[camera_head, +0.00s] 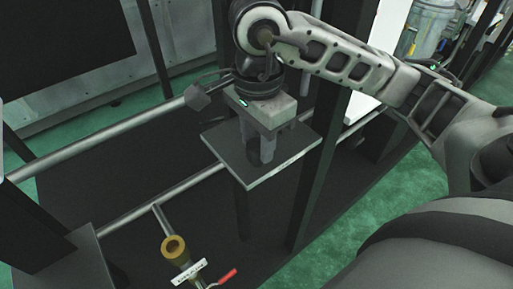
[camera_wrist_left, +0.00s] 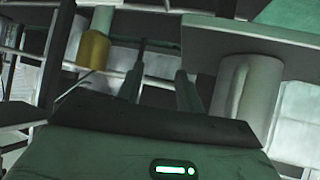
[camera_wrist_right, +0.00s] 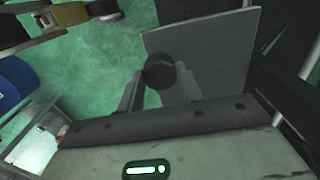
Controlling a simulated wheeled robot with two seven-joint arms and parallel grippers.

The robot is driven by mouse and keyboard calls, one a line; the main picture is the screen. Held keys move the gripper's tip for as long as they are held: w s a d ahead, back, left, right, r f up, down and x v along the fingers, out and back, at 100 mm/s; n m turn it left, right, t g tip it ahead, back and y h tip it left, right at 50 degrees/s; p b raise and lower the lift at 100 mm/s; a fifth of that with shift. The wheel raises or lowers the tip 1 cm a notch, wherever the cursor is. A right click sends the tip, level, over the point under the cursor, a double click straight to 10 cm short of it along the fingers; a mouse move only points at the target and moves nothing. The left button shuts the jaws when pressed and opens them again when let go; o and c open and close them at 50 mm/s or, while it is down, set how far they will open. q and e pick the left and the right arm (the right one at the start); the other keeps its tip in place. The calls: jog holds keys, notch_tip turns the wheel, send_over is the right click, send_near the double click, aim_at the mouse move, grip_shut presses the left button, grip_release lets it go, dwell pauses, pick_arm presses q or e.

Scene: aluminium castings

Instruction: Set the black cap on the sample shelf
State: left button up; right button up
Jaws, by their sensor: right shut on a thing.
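The black cap (camera_wrist_right: 158,72) shows dark and round between the fingers of my right gripper in the right wrist view. My right gripper (camera_head: 261,155) is shut on it and points down over a small grey square plate, which looks like the sample shelf (camera_head: 285,158). The shelf also shows in the right wrist view (camera_wrist_right: 225,45), to the right of the cap.
A brass pipe end (camera_head: 173,248) and a red lever (camera_head: 228,275) stand in front of the shelf. Metal rails (camera_head: 115,150) run across behind and left of it. A dark post (camera_head: 318,165) stands just right of the shelf. Another grey plate (camera_head: 78,262) is at lower left.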

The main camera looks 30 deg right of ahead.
jog(key=shift+f, duration=0.8)
jog(key=shift+s, duration=0.15)
jog(key=shift+f, duration=0.1)
jog(key=o, duration=1)
jog(key=shift+c, duration=0.2)
